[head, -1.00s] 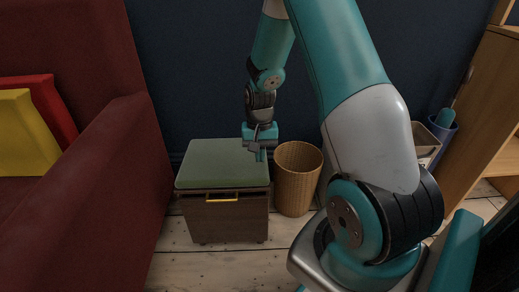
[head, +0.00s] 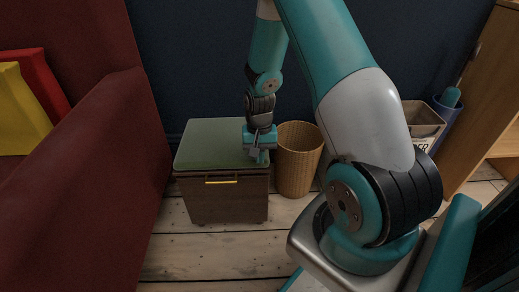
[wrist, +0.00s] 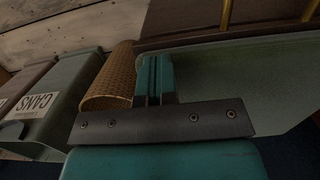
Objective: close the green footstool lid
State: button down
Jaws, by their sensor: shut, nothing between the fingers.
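The footstool is a dark wooden box (head: 228,202) with a yellow handle on its front. Its green lid (head: 208,143) lies flat over the top, with no clear gap in the head view. In the wrist view the lid (wrist: 235,80) fills the right side, with the box front (wrist: 185,20) above it. My gripper (head: 260,157) is shut and empty, pointing down at the lid's right edge. Its fingers (wrist: 153,78) are together beside the lid in the wrist view. I cannot tell whether they touch it.
A wicker basket (head: 299,160) stands close on the right of the footstool. A grey bin (head: 422,118) and a blue container (head: 447,122) stand farther right, by a wooden bookcase (head: 480,110). A red sofa (head: 95,150) is on the left. Floorboards (head: 215,250) in front are clear.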

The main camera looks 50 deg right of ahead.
jog(key=shift+s+a+f, duration=0.15)
jog(key=shift+s+f, duration=0.05)
jog(key=shift+f, duration=0.45)
jog(key=shift+s+a+f, duration=0.1)
jog(key=shift+s+f, duration=0.05)
jog(key=shift+f, duration=0.45)
jog(key=shift+r, duration=0.1)
notch_tip(320, 180, up, 15)
jog(key=p, duration=0.9)
jog(key=shift+w, duration=0.15)
